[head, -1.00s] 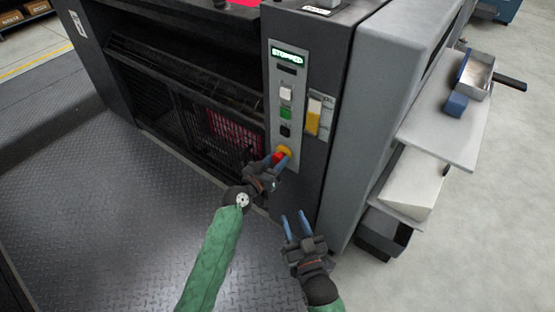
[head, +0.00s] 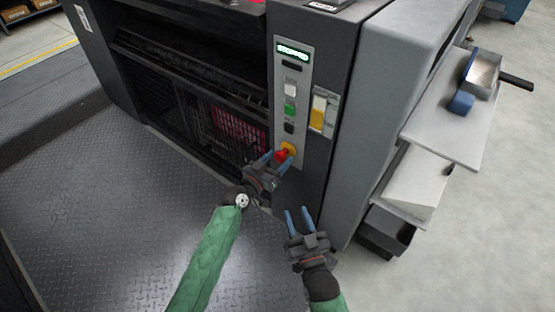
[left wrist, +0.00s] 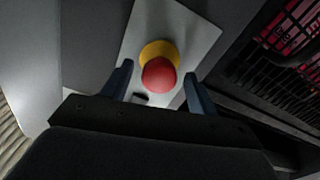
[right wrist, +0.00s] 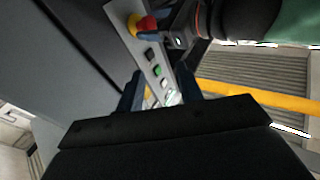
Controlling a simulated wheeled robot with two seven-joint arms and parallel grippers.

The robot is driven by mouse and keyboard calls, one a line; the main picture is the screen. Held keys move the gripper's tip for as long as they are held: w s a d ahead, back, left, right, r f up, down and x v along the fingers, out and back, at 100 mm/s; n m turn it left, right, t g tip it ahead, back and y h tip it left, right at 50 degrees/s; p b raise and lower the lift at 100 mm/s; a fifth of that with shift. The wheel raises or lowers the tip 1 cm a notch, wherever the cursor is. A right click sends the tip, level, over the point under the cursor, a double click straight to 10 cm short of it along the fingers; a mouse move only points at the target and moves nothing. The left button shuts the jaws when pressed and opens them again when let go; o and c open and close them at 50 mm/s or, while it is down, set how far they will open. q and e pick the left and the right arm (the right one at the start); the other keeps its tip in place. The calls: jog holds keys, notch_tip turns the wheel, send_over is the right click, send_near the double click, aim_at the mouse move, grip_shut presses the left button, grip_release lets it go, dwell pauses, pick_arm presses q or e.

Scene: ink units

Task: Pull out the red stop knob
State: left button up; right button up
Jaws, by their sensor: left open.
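The red stop knob (head: 281,156) sits on a yellow base (head: 289,149) at the bottom of the light grey control panel (head: 283,138). In the left wrist view the round red knob (left wrist: 158,75) shows in front of its yellow base (left wrist: 160,50). My left gripper (head: 276,162) is open at the knob, with one finger to each side of it in its wrist view. I cannot tell whether the fingers touch it. My right gripper (head: 298,211) is open and empty, below the panel. Its wrist view also shows the knob (right wrist: 147,24) near the top.
The panel has a lit display (head: 293,49) reading STOPPED, and white, green (head: 290,108) and black buttons above the knob. A dark mesh guard (head: 205,125) is left of the panel. Grey shelves (head: 455,125) stand at the right. Patterned floor (head: 90,220) lies clear at left.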

pick_arm(q)
jog(key=v, duration=0.7)
pick_arm(e)
jog(key=shift+w+f, duration=0.15)
dwell(0.3)
